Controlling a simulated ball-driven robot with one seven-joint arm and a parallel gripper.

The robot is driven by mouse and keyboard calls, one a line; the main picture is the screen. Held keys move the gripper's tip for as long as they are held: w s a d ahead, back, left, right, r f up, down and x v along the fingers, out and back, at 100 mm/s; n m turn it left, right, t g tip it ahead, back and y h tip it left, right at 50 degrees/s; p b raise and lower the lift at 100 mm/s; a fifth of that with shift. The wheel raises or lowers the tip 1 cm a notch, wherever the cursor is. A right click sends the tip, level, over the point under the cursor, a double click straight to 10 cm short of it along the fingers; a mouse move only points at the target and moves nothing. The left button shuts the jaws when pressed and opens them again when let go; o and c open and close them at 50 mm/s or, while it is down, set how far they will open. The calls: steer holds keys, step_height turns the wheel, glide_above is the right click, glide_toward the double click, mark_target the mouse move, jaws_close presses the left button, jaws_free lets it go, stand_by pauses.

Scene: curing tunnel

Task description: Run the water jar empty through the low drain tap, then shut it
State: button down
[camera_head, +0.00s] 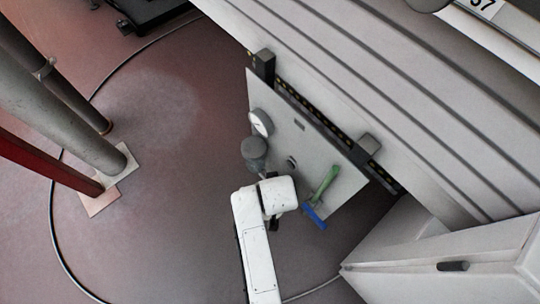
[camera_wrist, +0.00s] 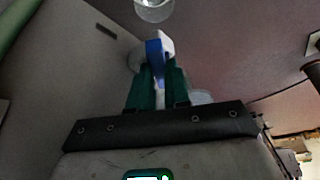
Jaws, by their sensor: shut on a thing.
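My gripper (camera_wrist: 157,78) has two dark green fingers in the wrist view. They are shut on a small blue tap lever (camera_wrist: 153,48), with a pale fitting just behind it. A clear rounded vessel (camera_wrist: 153,8), which looks like the water jar, shows at the top edge beyond the lever; its water level cannot be made out. In the head view, my white wrist stands in front of the grey panel's lower part and hides the fingers. I cannot tell whether the tap is open or shut.
The grey panel (camera_head: 292,122) carries a round gauge (camera_head: 261,122), a grey cylinder (camera_head: 254,148) and a green lever (camera_head: 325,182) above a blue piece (camera_head: 313,215). A white cabinet (camera_head: 440,262) stands lower right. Pipes stand at left; a cable curves across open floor.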

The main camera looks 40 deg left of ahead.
steer(key=c, duration=0.8)
jaws_free()
steer(key=p+v, duration=0.6)
steer(key=v, duration=0.5)
steer(key=shift+a, duration=0.1)
steer(key=shift+c, duration=0.3)
